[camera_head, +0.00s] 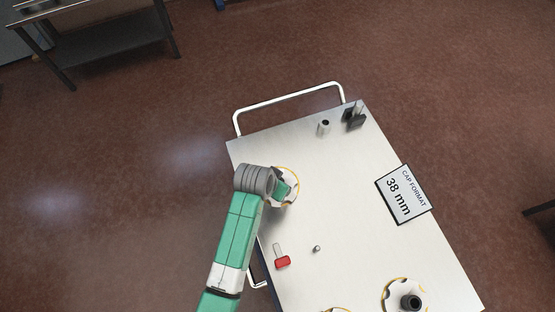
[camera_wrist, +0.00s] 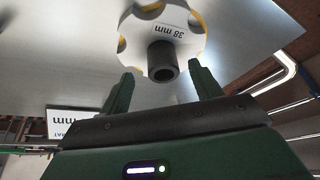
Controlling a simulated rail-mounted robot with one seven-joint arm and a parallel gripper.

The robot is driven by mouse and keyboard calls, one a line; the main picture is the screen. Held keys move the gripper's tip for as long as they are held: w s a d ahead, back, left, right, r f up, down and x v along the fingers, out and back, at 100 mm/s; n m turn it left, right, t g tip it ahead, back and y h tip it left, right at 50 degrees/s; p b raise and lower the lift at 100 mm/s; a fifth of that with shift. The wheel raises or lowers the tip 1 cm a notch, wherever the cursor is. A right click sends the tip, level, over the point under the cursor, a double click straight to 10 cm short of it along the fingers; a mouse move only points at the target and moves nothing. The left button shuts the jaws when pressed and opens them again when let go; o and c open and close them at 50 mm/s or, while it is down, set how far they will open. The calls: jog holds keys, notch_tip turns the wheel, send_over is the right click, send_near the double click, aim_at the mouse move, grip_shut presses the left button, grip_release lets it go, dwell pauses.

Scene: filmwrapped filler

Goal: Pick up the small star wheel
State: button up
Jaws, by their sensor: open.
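A white star wheel (camera_head: 292,178) with yellow edging lies on the steel cart top, partly hidden under my wrist in the head view. In the wrist view this star wheel (camera_wrist: 185,35) has yellow-edged notches, a "38 mm" label and a black hub (camera_wrist: 162,60). My gripper (camera_wrist: 160,82) is open, with one finger on each side of the hub and a visible gap to each. I cannot tell whether the fingertips reach down to the hub's level. Another star wheel (camera_head: 393,293) with a dark hub stands at the cart's near end. A third, partly cut off (camera_head: 336,309), shows at the bottom edge.
A "CAP FORMAT 38 mm" sign (camera_head: 403,194) stands at the cart's right edge. A red-handled tool (camera_head: 282,262) and a small metal knob (camera_head: 317,249) lie nearer. A grey cylinder (camera_head: 323,128) and black blocks (camera_head: 355,118) stand at the far end. The cart's middle is clear.

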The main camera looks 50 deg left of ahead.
aim_at(291, 181)
jog(key=x, duration=0.4)
jog(key=shift+w+a+r, duration=0.1)
jog(key=shift+a, duration=0.1)
jog(key=c, duration=1.2)
